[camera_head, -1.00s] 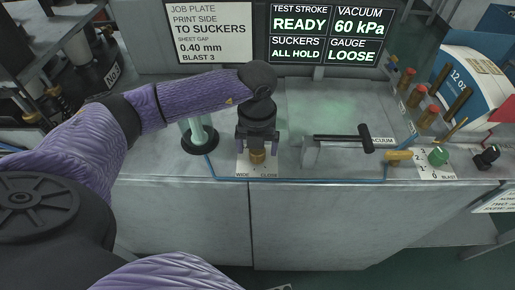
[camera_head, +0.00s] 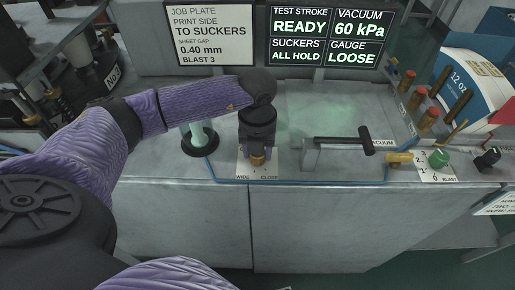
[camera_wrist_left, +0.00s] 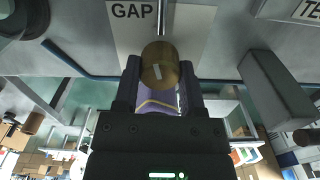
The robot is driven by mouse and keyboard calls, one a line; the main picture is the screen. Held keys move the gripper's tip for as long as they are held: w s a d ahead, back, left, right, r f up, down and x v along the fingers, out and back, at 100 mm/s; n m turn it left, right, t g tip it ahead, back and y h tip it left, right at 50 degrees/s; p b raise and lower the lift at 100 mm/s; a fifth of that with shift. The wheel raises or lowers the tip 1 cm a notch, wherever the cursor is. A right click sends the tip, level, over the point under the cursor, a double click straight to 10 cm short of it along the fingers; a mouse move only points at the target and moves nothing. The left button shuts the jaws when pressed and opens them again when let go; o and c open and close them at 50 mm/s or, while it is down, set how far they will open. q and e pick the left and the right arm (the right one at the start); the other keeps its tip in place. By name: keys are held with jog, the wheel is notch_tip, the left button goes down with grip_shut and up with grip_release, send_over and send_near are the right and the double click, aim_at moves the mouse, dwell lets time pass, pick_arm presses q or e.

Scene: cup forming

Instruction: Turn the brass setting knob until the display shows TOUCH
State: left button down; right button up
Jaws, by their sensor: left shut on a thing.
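The brass setting knob (camera_head: 257,160) sits on the bench top by a label reading WIDE and CLOSE. My left gripper (camera_head: 258,153) comes down over it and is shut on it. In the left wrist view the brass knob (camera_wrist_left: 160,65) with a pale mark lies between the two dark fingers, below a GAP label (camera_wrist_left: 135,12). The display (camera_head: 325,37) reads READY, 60 kPa, ALL HOLD, and its GAUGE field reads LOOSE. My right gripper is not in view.
A black-handled lever (camera_head: 345,141) on a grey block stands right of the knob. A clear tube on a black ring (camera_head: 200,142) stands to the left. A blue line runs along the front edge.

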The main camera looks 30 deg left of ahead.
pick_arm(q)
jog(key=m, duration=0.4)
jog(key=shift+b, duration=0.35)
jog(key=shift+m+b, duration=0.35)
jog(key=shift+m, duration=1.45)
jog(key=shift+c, duration=0.9)
grip_release()
notch_tip(320, 180, up, 10)
jog(key=p, duration=0.1)
jog(key=shift+p, duration=0.3)
